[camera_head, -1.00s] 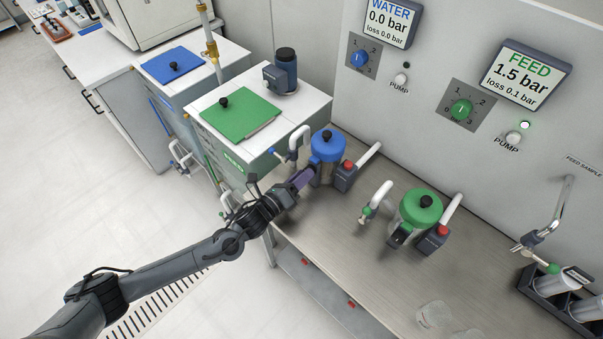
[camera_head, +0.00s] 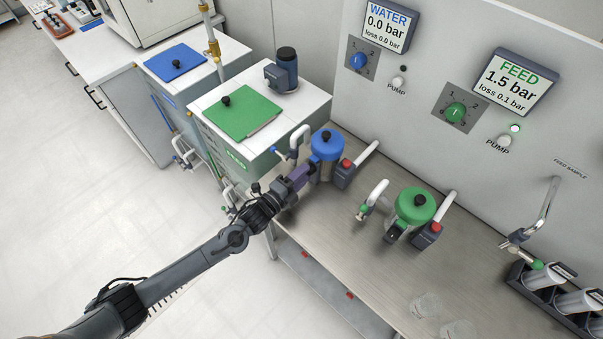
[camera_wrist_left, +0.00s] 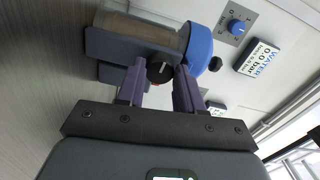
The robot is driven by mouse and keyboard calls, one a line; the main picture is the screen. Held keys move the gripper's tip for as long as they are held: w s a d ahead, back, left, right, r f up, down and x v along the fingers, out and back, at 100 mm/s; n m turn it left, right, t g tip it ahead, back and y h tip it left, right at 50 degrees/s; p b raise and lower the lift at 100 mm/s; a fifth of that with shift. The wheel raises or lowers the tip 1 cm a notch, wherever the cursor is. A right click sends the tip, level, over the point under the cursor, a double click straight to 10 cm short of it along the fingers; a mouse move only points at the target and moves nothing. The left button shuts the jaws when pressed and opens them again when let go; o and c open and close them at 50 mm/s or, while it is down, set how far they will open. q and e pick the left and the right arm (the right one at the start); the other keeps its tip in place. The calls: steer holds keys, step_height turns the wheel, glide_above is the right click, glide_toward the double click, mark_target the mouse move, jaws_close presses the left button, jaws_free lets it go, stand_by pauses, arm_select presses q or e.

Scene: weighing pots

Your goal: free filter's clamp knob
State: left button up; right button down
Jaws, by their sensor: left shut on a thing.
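The blue-lidded filter (camera_head: 326,146) stands on the steel bench below the WATER panel. In the left wrist view its housing (camera_wrist_left: 157,28) and blue lid (camera_wrist_left: 199,48) lie just beyond my fingers. Its black clamp knob (camera_wrist_left: 160,68) with a pale mark sits between the two purple fingers of my left gripper (camera_wrist_left: 160,80). My left gripper (camera_head: 307,167) is at the filter's near side, shut on the knob. From the head, the fingers hide the knob. A second filter with a green lid (camera_head: 416,205) stands to the right. My right gripper is not in view.
The WATER display (camera_head: 388,24) reads 0.0 bar; the FEED display (camera_head: 515,80) reads 1.5 bar, with a green light lit above its pump button. Clear cups (camera_head: 426,305) stand at the bench front. A dark rack (camera_head: 545,290) holds containers at right.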

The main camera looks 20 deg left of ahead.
arm_select(q)
steer(key=shift+n, duration=0.6)
steer(key=o, duration=1)
steer(key=p+v, duration=0.1)
steer(key=v, duration=0.9)
steer(key=shift+s+a, duration=0.2)
steer(key=shift+s, duration=0.15)
